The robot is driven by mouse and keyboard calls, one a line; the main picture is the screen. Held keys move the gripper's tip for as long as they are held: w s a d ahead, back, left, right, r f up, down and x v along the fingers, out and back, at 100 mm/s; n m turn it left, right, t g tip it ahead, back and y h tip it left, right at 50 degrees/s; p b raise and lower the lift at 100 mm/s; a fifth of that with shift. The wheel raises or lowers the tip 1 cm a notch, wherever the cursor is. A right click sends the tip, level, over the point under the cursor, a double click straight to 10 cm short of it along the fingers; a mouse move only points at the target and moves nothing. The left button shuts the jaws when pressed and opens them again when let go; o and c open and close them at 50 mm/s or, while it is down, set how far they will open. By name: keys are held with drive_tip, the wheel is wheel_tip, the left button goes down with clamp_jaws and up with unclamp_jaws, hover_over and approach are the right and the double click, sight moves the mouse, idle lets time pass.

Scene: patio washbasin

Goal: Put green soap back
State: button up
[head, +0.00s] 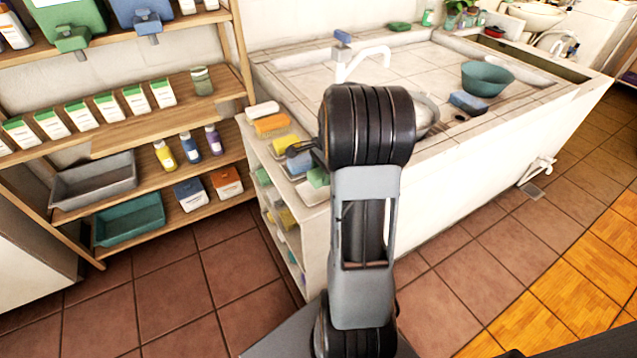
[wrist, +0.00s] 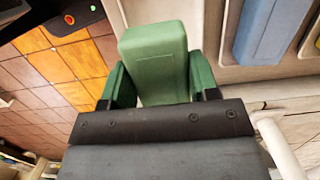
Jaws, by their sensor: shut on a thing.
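The green soap (wrist: 158,62) is a matte green block between the two fingers of my gripper (wrist: 161,84) in the wrist view. My gripper is shut on it. In the head view my gripper (head: 304,152) is over the near left end of the washbasin counter, partly hidden by my arm. A green block (head: 318,177) shows just below it, above the nearest pale dish (head: 312,194). I cannot tell whether the held soap touches the dish. A blue soap (wrist: 266,28) lies in a dish beside the held soap in the wrist view.
White (head: 262,110), orange (head: 272,125) and yellow (head: 286,143) pieces sit in a row along the counter. Another green piece (head: 399,27) lies on the back rim. A tap (head: 362,55) stands close behind my arm. A teal bowl (head: 486,78) stands in the basin.

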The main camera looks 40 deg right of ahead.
sight(314, 175)
drive_tip(key=shift+w+a+f, duration=0.4)
drive_tip(key=shift+w+f, duration=0.1)
drive_tip(key=shift+f, duration=1.75)
drive_tip(key=shift+f, duration=0.1)
drive_tip(key=o, duration=1)
drive_tip(key=shift+b, duration=0.3)
drive_tip(key=r, duration=0.3)
drive_tip(key=d+r+p, duration=0.1)
drive_tip(key=r, duration=0.7)
drive_tip(key=shift+s+d+r+p, duration=0.1)
drive_tip(key=shift+d+r+p, duration=0.1)
drive_tip(key=shift+d+p, duration=0.1)
drive_tip(key=a, duration=0.1)
drive_tip(key=a+r+n, duration=0.2)
drive_tip(key=shift+s+a, duration=0.2)
drive_tip(key=shift+a, duration=0.1)
drive_tip(key=s+a+n+t, duration=0.1)
drive_tip(key=s+a+n, duration=0.2)
drive_tip(key=a+n, duration=0.3)
drive_tip(key=s+a+n+t+h, duration=0.1)
drive_tip(key=s+a+n, duration=0.3)
drive_tip(key=a+n, duration=0.1)
drive_tip(key=s+a+n, duration=0.4)
drive_tip(key=a+n, duration=0.2)
drive_tip(key=a, duration=0.1)
drive_tip(key=shift+s+a+r+n+t+h, duration=0.1)
drive_tip(key=shift+s+a+n+t+h, duration=0.2)
drive_tip(key=shift+t, duration=0.1)
